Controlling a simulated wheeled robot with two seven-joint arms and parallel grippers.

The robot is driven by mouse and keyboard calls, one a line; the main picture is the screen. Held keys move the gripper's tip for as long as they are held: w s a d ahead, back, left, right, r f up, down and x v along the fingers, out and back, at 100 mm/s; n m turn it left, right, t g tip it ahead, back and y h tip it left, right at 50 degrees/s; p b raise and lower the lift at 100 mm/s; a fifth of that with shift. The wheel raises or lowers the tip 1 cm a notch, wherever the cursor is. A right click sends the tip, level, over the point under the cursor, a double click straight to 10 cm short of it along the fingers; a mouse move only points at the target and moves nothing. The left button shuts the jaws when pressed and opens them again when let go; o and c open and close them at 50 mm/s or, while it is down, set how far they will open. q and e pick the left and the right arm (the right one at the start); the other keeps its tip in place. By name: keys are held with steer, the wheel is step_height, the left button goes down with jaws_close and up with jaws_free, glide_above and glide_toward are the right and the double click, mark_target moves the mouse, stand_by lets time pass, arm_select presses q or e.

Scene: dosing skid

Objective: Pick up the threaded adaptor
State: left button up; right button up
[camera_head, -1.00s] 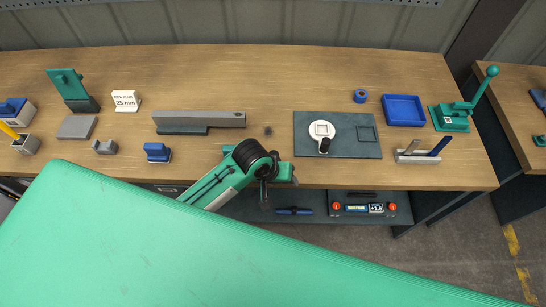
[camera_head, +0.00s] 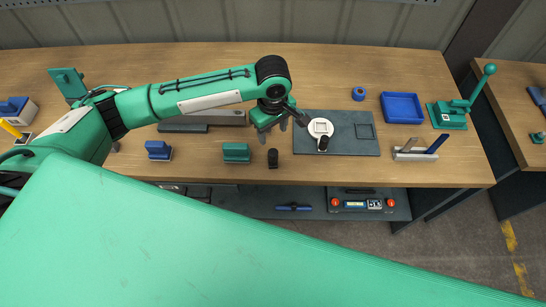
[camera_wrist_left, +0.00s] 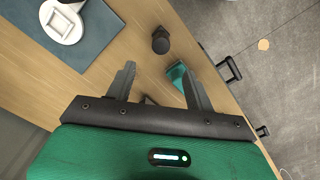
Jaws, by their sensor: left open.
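My left gripper (camera_head: 275,130) is open over the bench, left of the dark mat; in the left wrist view its two fingers (camera_wrist_left: 157,72) stand apart. A small dark piece (camera_wrist_left: 148,100) shows low between the fingers, partly hidden by the gripper's edge; it may be the threaded adaptor, but I cannot tell its shape. No contact with it is visible. A black cylindrical piece (camera_head: 272,158) stands near the bench's front edge, and it also shows beyond the fingertips in the left wrist view (camera_wrist_left: 160,42). My right gripper is not in view.
A green block (camera_head: 236,153) stands left of the black cylinder, a blue block (camera_head: 158,150) further left. The dark mat (camera_head: 350,145) bears a white round part (camera_head: 320,128). A blue tray (camera_head: 403,108) and a green lever press (camera_head: 452,115) are to the right.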

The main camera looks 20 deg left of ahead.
mark_target(273, 152)
arm_select(q)
step_height(273, 152, down, 7)
steer(key=shift+f+p, duration=0.1)
steer(key=shift+p, duration=0.65)
steer(key=shift+f, duration=0.3)
steer(key=shift+f+p, duration=0.5)
steer(key=shift+f, duration=0.05)
step_height(273, 152, down, 4)
steer(key=shift+s+r+p, duration=0.15)
steer(key=shift+r+p, duration=0.05)
steer(key=shift+p, duration=0.45)
steer(key=shift+f, duration=0.4)
steer(key=c, duration=0.8)
steer(key=shift+c, duration=1.2)
